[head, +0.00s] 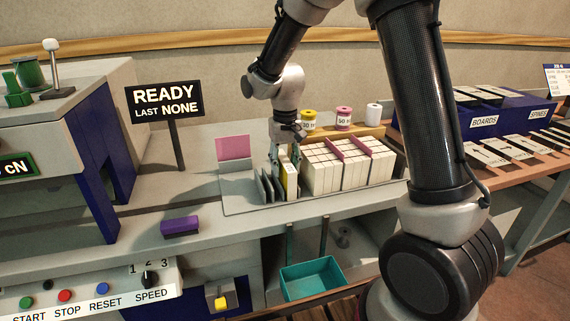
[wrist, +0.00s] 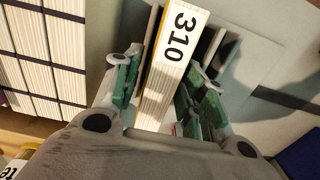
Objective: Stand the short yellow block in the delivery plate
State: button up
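A block with a yellow side (head: 290,179) stands upright in the long grey tray, between the grey dividers and the white blocks. In the wrist view a pale block marked 310 (wrist: 168,65), with a yellow edge, lies between my green fingers. My gripper (head: 287,153) points down over this block, with one finger on each side; it also shows in the wrist view (wrist: 160,88). Whether both fingers press on the block is not clear. The block's lower end is hidden. I cannot tell which surface is the delivery plate.
White block stacks (head: 325,178) stand close right of my gripper. Grey dividers (head: 264,186) stand close left. A pink panel (head: 233,147) rises at the tray's left end. A purple block (head: 180,226) lies on the bench, and a teal bin (head: 312,278) sits below. The READY sign (head: 165,100) stands left.

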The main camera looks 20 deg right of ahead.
notch_tip(320, 180, up, 12)
jog(key=s+d+r+t, duration=0.1)
jog(key=s+d+r, duration=0.35)
jog(key=s, duration=0.25)
jog(key=s+d+r+t, duration=0.1)
jog(key=s+d+r, duration=0.2)
jog(key=s+d, duration=0.35)
jog(key=s+d+f+t, duration=0.1)
jog(key=s+d, duration=0.1)
jog(key=s, duration=0.4)
jog(key=s+d+f+t, duration=0.1)
jog(key=s+d, duration=0.1)
jog(key=s, duration=0.5)
jog(key=shift+f, duration=0.25)
